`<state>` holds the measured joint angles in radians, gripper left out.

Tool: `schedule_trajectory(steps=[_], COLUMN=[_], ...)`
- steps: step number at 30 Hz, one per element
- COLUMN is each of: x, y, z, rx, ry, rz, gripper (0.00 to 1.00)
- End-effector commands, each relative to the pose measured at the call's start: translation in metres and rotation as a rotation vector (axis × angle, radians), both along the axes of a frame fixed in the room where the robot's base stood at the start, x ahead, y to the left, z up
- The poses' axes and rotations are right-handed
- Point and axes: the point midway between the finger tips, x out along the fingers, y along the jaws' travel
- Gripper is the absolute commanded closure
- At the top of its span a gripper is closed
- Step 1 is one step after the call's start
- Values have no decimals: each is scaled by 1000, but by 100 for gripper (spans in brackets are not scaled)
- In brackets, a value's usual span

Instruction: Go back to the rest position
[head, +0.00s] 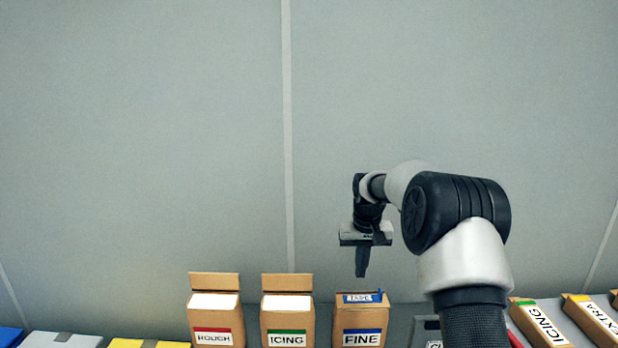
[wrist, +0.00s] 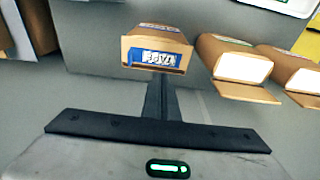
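My gripper (head: 361,274) hangs pointing down above the FINE box (head: 361,322), apart from it in the head view. In the wrist view my gripper (wrist: 164,98) shows its fingers together as one narrow dark post at the middle, with nothing seen between them. The FINE box is brown cardboard with an open top. A blue-and-white labelled item (head: 362,298) sits in its mouth, and it also shows in the wrist view (wrist: 155,58). The lettering there is not clear.
The ICING box (head: 287,325) and ROUGH box (head: 213,325) stand open to the left, with white contents. Long labelled boxes (head: 545,325) lie at the right. Blue, white and yellow items (head: 60,339) line the lower left. A plain grey wall rises behind; the air above the boxes is clear.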

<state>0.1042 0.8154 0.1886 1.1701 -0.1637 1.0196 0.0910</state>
Motion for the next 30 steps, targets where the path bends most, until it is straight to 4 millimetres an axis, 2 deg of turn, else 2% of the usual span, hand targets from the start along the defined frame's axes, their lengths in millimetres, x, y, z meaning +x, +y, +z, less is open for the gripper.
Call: schedule_trajectory(steps=[11, 14, 16, 20, 24, 30], x=[-2, -11, -25, -66, -121, -207], y=[0, 2, 3, 5, 5, 3], z=[8, 29, 53, 106, 152, 195], rx=[-1, -9, -17, -36, -51, -59], ry=[-4, -19, -36, -78, -120, -186], rz=[2, 8, 15, 27, 30, 25], gripper=[100, 100, 100, 100, 100, 100])
